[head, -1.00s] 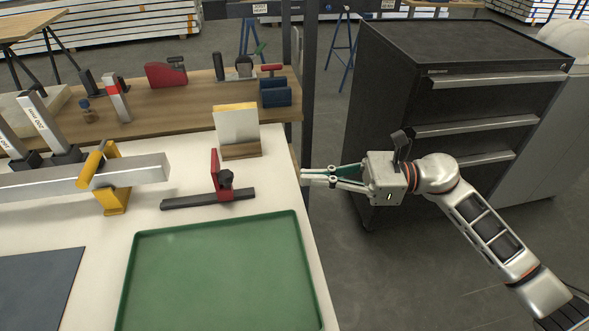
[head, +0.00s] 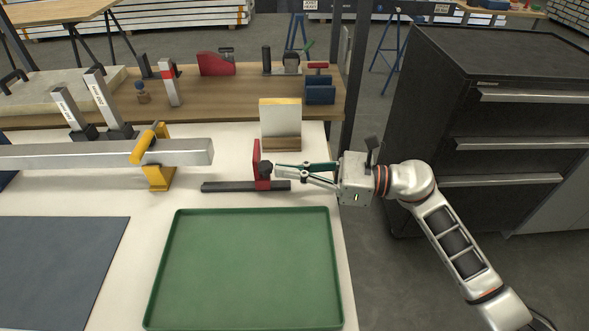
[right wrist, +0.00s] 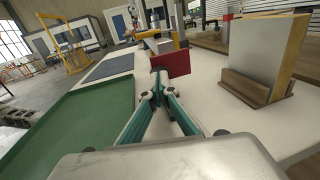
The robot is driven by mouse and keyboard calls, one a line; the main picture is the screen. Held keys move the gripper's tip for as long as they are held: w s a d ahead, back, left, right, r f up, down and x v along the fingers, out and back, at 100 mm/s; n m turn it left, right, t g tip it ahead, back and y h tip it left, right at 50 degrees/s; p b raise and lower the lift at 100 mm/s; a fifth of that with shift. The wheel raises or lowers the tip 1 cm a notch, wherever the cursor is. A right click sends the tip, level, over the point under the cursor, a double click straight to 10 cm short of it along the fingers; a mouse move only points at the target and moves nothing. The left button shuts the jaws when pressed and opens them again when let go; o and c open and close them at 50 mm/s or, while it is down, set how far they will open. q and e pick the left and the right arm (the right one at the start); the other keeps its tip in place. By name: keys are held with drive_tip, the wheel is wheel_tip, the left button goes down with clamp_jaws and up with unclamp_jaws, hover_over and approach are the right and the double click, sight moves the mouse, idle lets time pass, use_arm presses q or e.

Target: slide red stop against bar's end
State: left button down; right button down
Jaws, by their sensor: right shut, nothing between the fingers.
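The red stop (head: 256,160) stands upright on a dark rail (head: 225,187), with a black knob (head: 265,169) on its right side. The grey metal bar (head: 90,154) lies to the left, and its end face (head: 211,151) is apart from the stop, with a gap between. My right gripper (head: 277,170) is shut and empty, its fingertips at the stop's right side by the knob. I cannot tell whether they touch. In the right wrist view, the red stop (right wrist: 172,65) is just beyond the closed fingertips (right wrist: 158,78). My left gripper is not in view.
A yellow clamp (head: 157,175) holds the bar. A green tray (head: 245,213) lies in front of the rail. A white panel in a wooden stand (head: 281,143) is behind the stop. A dark drawer cabinet (head: 440,110) stands at the right.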

drive_tip(key=a, duration=0.9)
drive_tip(key=shift+a, duration=0.25)
drive_tip(key=shift+d, duration=0.1)
